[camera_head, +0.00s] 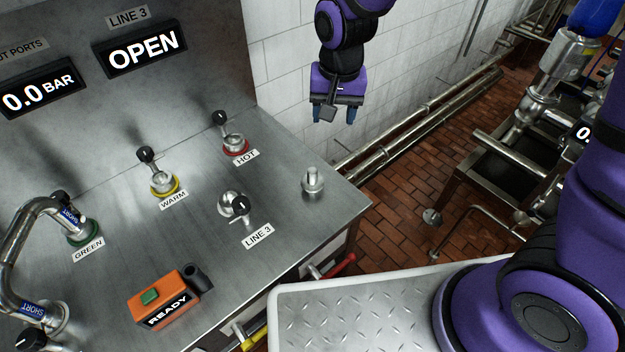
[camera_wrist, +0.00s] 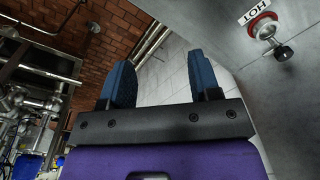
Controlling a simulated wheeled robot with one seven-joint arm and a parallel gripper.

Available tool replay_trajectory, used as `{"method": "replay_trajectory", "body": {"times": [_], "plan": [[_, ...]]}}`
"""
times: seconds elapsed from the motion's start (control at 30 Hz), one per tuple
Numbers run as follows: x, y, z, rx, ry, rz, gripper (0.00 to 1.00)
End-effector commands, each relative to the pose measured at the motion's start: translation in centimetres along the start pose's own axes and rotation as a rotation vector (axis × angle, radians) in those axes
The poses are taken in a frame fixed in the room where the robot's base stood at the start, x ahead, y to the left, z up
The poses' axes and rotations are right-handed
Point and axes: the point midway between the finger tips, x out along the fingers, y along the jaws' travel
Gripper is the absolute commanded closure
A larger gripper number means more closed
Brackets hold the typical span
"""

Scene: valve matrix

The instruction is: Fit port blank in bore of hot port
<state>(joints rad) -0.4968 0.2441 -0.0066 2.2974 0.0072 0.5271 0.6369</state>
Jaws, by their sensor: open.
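The hot port (camera_head: 235,145) has a red ring and a HOT label, with a black-knobbed handle at it. It also shows at the upper right of the wrist view (camera_wrist: 263,27). Whether its bore is empty is too small to tell. A small bare-metal plug with a stem (camera_head: 313,182), which looks like the port blank, stands upright on the bench top near its right corner. My gripper (camera_head: 334,115) hangs in the air beyond the bench's right edge, behind and above the plug. Its blue fingers (camera_wrist: 163,84) are apart with nothing between them.
The steel bench (camera_head: 130,235) also bears the yellow-ringed warm port (camera_head: 164,184), green port (camera_head: 83,231), LINE 3 valve (camera_head: 238,207) and orange READY box (camera_head: 163,298). A bent pipe (camera_head: 35,225) joins the green port at left. Displays read OPEN and 0.0 BAR. A tiled wall stands behind.

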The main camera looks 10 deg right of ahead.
Motion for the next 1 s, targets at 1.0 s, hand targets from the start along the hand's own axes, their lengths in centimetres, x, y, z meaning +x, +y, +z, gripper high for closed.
{"method": "replay_trajectory", "body": {"times": [1.0], "plan": [[13.4,-3.6,1.8,0.029,-0.058,0.048,0.43]]}}
